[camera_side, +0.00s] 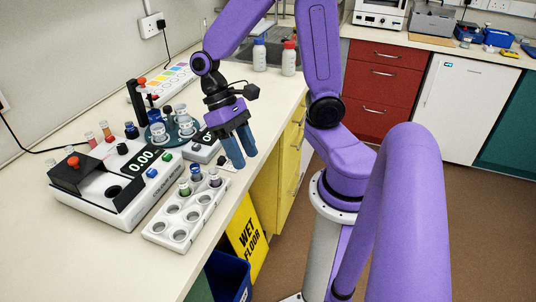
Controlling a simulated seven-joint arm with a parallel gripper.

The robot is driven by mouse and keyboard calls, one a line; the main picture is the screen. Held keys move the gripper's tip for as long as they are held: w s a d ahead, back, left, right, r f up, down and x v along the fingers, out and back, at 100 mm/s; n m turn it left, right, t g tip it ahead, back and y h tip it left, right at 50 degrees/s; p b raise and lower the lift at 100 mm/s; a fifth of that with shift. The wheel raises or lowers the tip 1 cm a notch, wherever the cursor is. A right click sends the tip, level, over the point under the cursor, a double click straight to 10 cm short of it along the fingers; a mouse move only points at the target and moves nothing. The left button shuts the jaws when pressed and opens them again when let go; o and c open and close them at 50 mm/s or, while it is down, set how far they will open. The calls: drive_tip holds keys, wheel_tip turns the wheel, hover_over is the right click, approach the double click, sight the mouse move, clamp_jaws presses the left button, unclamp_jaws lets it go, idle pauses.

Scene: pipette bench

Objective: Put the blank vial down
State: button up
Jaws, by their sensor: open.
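A white vial rack (186,216) with two rows of round wells lies near the bench's front edge. Three small capped vials stand in its far end: a left vial (184,188), a middle vial (196,174) and a right, darker vial (214,179). I cannot tell which one is the blank vial. My gripper (243,160) points down with blue fingers, beyond and to the right of the rack, near the bench edge. Its fingers are apart, and I see nothing between them. The white instrument (150,196) with a black top and a 0.00 display stands left of the rack.
A round carousel (159,136) with glassware and a second display unit (203,146) stand behind the rack. Two bottles, blue-capped (259,56) and red-capped (289,59), stand by the sink. The bench's near left is clear.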

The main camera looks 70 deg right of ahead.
drive_tip(key=s+a+r+n+t+h, duration=0.2)
drive_tip(key=s+n+t, duration=0.3)
drive_tip(key=n, duration=0.7)
drive_tip(key=shift+s+a+r+n+t, duration=0.2)
drive_tip(key=shift+s+n+t, duration=0.2)
drive_tip(key=shift+s, duration=0.55)
